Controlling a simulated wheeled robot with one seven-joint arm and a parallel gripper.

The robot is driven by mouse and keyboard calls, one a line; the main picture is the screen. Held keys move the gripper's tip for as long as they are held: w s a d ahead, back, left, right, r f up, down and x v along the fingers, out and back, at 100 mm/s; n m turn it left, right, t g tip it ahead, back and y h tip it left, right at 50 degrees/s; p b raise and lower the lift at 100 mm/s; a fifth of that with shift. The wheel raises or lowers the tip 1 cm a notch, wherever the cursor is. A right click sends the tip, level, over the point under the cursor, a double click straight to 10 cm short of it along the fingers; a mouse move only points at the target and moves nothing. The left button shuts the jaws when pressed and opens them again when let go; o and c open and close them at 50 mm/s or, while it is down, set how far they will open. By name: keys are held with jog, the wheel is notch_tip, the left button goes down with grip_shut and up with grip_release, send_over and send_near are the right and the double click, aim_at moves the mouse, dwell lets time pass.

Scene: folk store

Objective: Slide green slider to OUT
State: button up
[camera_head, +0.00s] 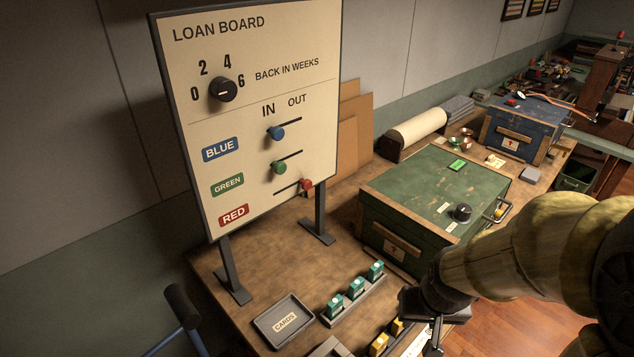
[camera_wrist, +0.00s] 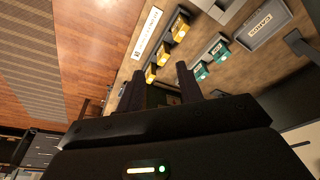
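The loan board (camera_head: 190,110) stands upright on the table, with IN and OUT marked above three sliders. The green slider (camera_head: 279,167) sits at the left, IN end of its short slanted slot, beside the GREEN label (camera_head: 228,184). My gripper (camera_head: 436,338) is low at the right, over the table's front, well away from the board and partly cut off. In the wrist view my gripper (camera_wrist: 161,85) has its two dark fingers apart, with nothing held between them. The green slider is not in the wrist view.
The blue slider (camera_head: 276,133) is at IN, above green; the red slider (camera_head: 306,184) is at OUT, below. A dial (camera_head: 223,89) is higher up. A cards tray (camera_head: 260,322), a rack of teal boxes (camera_head: 335,305) and a green chest (camera_head: 395,190) stand on the table.

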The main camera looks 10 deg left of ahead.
jog(key=shift+o, duration=0.2)
jog(key=shift+s, duration=0.25)
jog(key=o, duration=0.4)
jog(key=shift+s, duration=0.15)
jog(key=shift+c, duration=0.2)
jog(key=w+a+r+n+t+y+p, duration=0.2)
jog(key=w+a+n+t+p, duration=0.15)
jog(key=w, duration=0.45)
jog(key=w+a+r+n+t+y+p, duration=0.1)
jog(key=w+a+r+n+t+p, duration=0.15)
jog(key=w+a, duration=0.4)
jog(key=w+a+r+n+t+y+p, duration=0.1)
jog(key=w+a+r+n+y+p, duration=0.1)
jog(key=w+a+r+y, duration=0.1)
jog(key=w+a+r+n+t+y+p, duration=0.1)
jog(key=w+a+r+t+y+p, duration=0.1)
jog(key=a+r+y, duration=0.3)
jog(key=shift+w+a+r+n+y, duration=0.2)
jog(key=shift+w+a+n+y, duration=0.35)
jog(key=shift+a+y, duration=1.2)
jog(key=shift+a+h, duration=0.4)
jog(key=shift+h, duration=0.05)
